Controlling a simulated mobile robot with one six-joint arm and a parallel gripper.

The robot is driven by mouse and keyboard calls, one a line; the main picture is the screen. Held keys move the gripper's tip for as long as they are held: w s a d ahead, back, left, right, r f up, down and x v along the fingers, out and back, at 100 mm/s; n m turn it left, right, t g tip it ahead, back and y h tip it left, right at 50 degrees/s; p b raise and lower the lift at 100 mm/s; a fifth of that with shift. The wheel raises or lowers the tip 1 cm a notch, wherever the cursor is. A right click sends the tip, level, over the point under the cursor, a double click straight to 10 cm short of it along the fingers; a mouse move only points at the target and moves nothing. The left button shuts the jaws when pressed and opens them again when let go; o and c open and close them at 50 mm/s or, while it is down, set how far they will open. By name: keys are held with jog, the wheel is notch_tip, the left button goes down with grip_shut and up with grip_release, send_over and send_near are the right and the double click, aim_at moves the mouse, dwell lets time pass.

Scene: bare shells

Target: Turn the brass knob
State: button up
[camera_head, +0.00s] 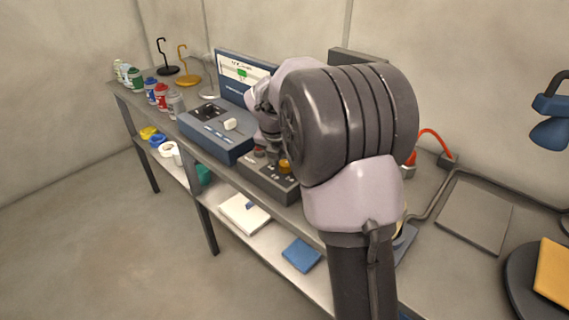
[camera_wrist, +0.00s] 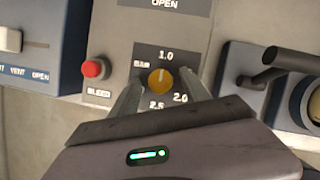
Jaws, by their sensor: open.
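The brass knob (camera_wrist: 160,80) sits on a black dial plate marked 1.0, 2.0 and 2.5 in the wrist view. A light pointer line on it points up, close to the 1.0 mark. In the head view the knob (camera_head: 285,166) shows as a small yellow-brown spot on a grey panel (camera_head: 262,180), just left of my arm. My gripper (camera_wrist: 162,92) is open, with one finger to the left and one to the right of the knob's lower side. I cannot tell whether either finger touches it. In the head view my arm hides the gripper's fingers.
A red button (camera_wrist: 94,69) labelled BLEED is left of the knob. A blue box with a white slider (camera_wrist: 10,40) stands further left. A dark lever (camera_wrist: 285,62) is close on the right. Several cans (camera_head: 161,96) stand at the bench's far end.

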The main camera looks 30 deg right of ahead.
jog(key=shift+c, duration=0.2)
grip_shut()
jog(key=shift+r+p, duration=0.1)
jog(key=shift+p, duration=0.4)
